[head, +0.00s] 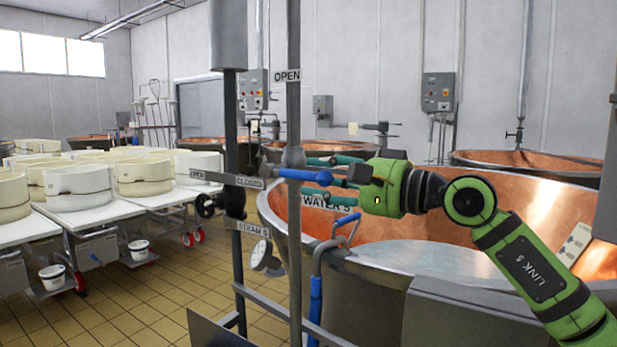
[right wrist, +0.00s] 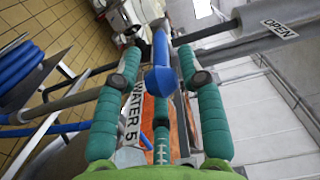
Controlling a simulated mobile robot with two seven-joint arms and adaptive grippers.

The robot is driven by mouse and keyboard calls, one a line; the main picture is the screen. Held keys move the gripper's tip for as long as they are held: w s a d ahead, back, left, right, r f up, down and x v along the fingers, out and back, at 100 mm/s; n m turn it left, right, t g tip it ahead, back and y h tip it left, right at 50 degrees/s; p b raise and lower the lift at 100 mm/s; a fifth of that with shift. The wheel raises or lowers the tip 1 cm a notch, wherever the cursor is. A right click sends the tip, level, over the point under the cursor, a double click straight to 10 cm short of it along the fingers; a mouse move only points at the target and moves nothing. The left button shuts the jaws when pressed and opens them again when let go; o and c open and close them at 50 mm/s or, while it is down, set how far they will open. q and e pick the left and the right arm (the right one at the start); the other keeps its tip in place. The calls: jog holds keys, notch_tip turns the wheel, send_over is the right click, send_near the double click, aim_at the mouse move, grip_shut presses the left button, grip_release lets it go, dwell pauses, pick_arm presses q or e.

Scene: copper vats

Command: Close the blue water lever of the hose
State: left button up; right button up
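The blue water lever (head: 298,174) sticks out roughly level from the valve on the upright pipe (head: 294,120), beside the CLOSED label (head: 249,182). The OPEN label (head: 287,76) is higher on the pipe. My right gripper (head: 306,176) is open, with one teal finger above the lever and one below. In the right wrist view the lever (right wrist: 160,52) and its rounded end lie between the two spread fingers, with gaps on both sides. The blue hose (head: 316,298) hangs below, near the WATER 5 label (head: 327,202). My left gripper is out of view.
A copper vat (head: 400,225) stands just behind my right gripper. A black hand valve (head: 207,205) and a STEAM 5 label (head: 252,229) are left of the pipe. White tables with cheese moulds (head: 80,185) stand at left. Tiled floor is clear between them and the pipes.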

jog(key=v, duration=0.9)
